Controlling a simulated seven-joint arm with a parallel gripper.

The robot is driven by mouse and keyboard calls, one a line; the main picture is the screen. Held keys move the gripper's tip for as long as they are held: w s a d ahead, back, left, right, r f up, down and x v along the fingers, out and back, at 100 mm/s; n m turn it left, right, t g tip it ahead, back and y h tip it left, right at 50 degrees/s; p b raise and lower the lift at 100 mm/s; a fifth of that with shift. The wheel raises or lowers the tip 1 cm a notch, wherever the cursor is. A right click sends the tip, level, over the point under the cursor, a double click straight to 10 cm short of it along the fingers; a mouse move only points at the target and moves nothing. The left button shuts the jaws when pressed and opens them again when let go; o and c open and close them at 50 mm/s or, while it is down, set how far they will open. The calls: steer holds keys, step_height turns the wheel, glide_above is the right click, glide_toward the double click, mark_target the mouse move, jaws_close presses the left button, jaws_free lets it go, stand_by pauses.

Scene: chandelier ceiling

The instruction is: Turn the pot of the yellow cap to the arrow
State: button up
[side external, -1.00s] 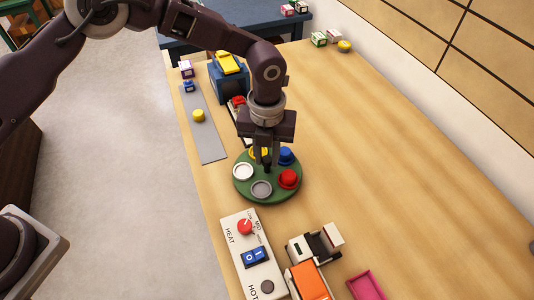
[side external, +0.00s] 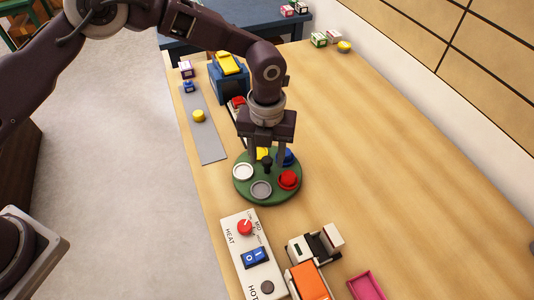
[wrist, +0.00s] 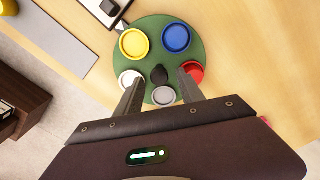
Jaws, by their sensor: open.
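A round green turntable (side external: 240,190) carries white (side external: 243,172), yellow (wrist: 134,43), blue (wrist: 176,38), red (side external: 289,180) and grey (side external: 261,190) round pots around a black central knob (wrist: 159,75). My gripper (side external: 266,163) is open, with one finger on each side of the knob and visible gaps between; it also shows in the wrist view (wrist: 160,78). A pale triangle, seemingly the arrow (wrist: 124,20), lies at the turntable's edge beside the yellow pot. A yellow cap (side external: 199,116) sits on a grey strip (side external: 208,145). In the side view my gripper partly hides the yellow and blue pots.
A control panel (side external: 238,235) with a red dial and blue switch stands in front of the turntable. An orange and white object (side external: 308,280) and a pink tray (side external: 366,286) are nearby. A blue box (side external: 229,86) stands behind.

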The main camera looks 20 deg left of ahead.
mark_target(267, 161)
step_height(267, 161, up, 7)
stand_by(0.3)
steer(key=shift+r, duration=0.1)
steer(key=s+a+r+n+t+y, duration=0.1)
steer(key=s+a+r+n+t, duration=0.1)
steer(key=s+a+r+n, duration=0.5)
steer(key=s+a+r+n+t, duration=0.1)
steer(key=s+a+r+n, duration=0.3)
steer(key=a+r+n, duration=0.75)
steer(key=s+a+n+t+h, duration=0.1)
steer(key=s+a+n, duration=0.4)
steer(key=s+n, duration=1)
steer(key=shift+s+a+r+t, duration=0.15)
steer(key=shift+s+r+t, duration=0.2)
steer(key=shift+s+t, duration=0.35)
